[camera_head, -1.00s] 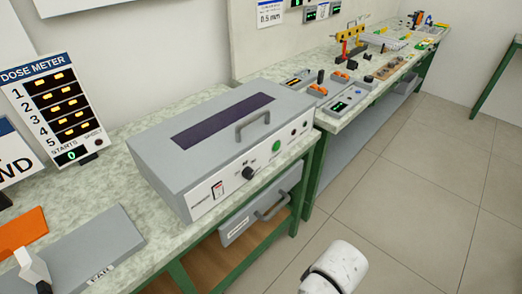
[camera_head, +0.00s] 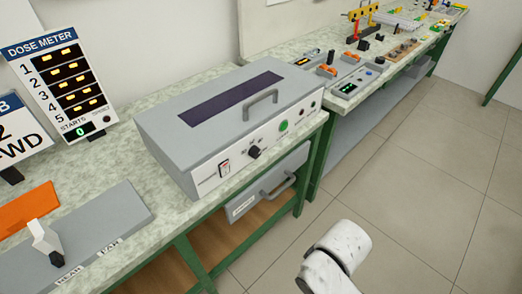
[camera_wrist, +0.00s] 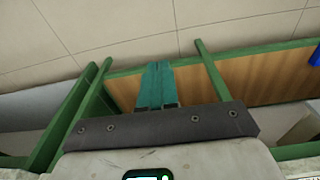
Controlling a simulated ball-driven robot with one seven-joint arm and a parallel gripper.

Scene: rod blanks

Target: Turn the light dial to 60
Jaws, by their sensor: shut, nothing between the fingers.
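A grey box (camera_head: 185,147) with a dark top window and a handle stands on the near bench. Its front panel has a black dial (camera_head: 254,152), a green button (camera_head: 283,126) and a red-marked switch (camera_head: 224,168). The print around the dial is too small to read, so I cannot tell its setting or whether it is the light dial. My gripper's teal fingers (camera_wrist: 156,88) are together and empty in the wrist view, with the green bench frame and a wooden shelf behind them. The gripper itself is not visible in the head view.
A dose meter board (camera_head: 65,85) stands at left, its starts display showing 0. A grey lever plate (camera_head: 110,215) lies at the near left. A drawer unit (camera_head: 262,186) hangs below the box. Further benches hold several devices (camera_head: 350,86). The tiled floor at right is clear.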

